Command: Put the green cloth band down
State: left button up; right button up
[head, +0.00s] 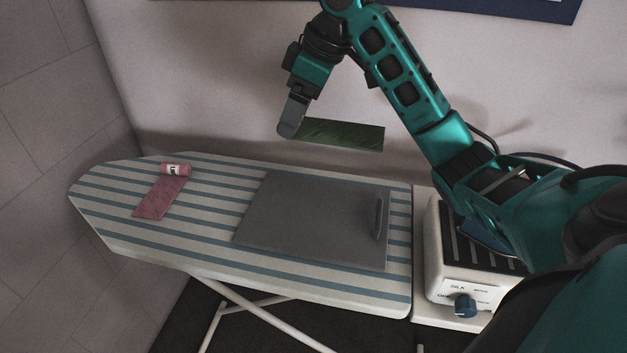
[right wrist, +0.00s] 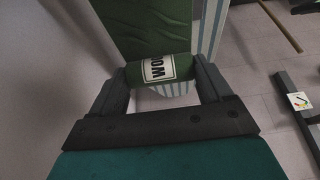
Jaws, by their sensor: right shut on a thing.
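My right gripper (head: 290,127) is in the air above the back edge of the ironing board. It is shut on the green cloth band (head: 343,135), which sticks out flat to the right. In the right wrist view the band's rolled end (right wrist: 159,70), with a white label whose visible letters read "WOO", sits between the two fingers of my right gripper (right wrist: 165,78). The flat green part stretches away beyond the roll. My left gripper is not in view.
The striped ironing board (head: 110,187) carries a pink band (head: 160,198) with a rolled, labelled end (head: 176,169) at its left. A grey plate (head: 300,218) with a handle covers its middle right. A white box with a dial (head: 466,304) stands at right. Bare stripes lie between pink band and plate.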

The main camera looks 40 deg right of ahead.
notch_tip(320, 180, down, 20)
jog(key=shift+s+r, duration=0.1)
jog(key=shift+r, duration=0.05)
dwell(0.3)
jog(key=shift+f, duration=0.2)
jog(key=o, duration=1)
jog(key=shift+c, duration=0.2)
jog(key=shift+r, duration=0.15)
jog(key=shift+r, duration=0.25)
jog(key=v, duration=1.1)
jog(key=shift+r, duration=0.35)
